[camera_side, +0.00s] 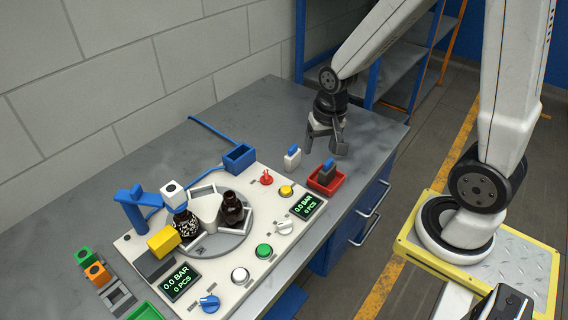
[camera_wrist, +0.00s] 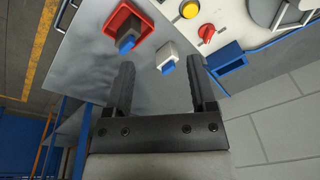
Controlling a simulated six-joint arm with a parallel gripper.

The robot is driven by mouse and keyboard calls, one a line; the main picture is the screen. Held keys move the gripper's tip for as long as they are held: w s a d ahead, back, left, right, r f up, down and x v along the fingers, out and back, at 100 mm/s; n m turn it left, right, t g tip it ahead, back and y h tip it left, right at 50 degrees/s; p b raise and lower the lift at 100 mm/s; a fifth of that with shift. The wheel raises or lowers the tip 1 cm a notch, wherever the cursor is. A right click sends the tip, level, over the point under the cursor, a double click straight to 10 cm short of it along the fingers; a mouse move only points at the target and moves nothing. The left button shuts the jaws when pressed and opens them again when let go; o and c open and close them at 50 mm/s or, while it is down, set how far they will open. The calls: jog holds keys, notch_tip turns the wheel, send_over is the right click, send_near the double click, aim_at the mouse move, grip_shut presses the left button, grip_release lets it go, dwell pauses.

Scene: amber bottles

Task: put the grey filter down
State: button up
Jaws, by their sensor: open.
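The grey filter (camera_side: 327,174), a dark block with a blue top, stands in the small red tray (camera_side: 315,185) near the table's front edge. It also shows inside the red tray in the wrist view (camera_wrist: 124,36). My gripper (camera_side: 326,148) is open and empty, behind the tray and apart from the filter.
A white machine panel (camera_side: 226,275) with buttons, displays and a turntable with amber bottles (camera_side: 232,209) fills the left. A blue open box (camera_side: 239,157) sits at its back corner. Orange and green blocks (camera_side: 97,272) lie far left. The table's back right is clear.

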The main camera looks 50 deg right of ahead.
jog(key=s+a+n+t, duration=0.1)
jog(key=s+a+n, duration=0.2)
jog(key=a+n, duration=0.2)
jog(key=shift+s+a+r+n, duration=0.2)
jog(key=shift+r+n, duration=0.15)
jog(key=shift+n, duration=0.75)
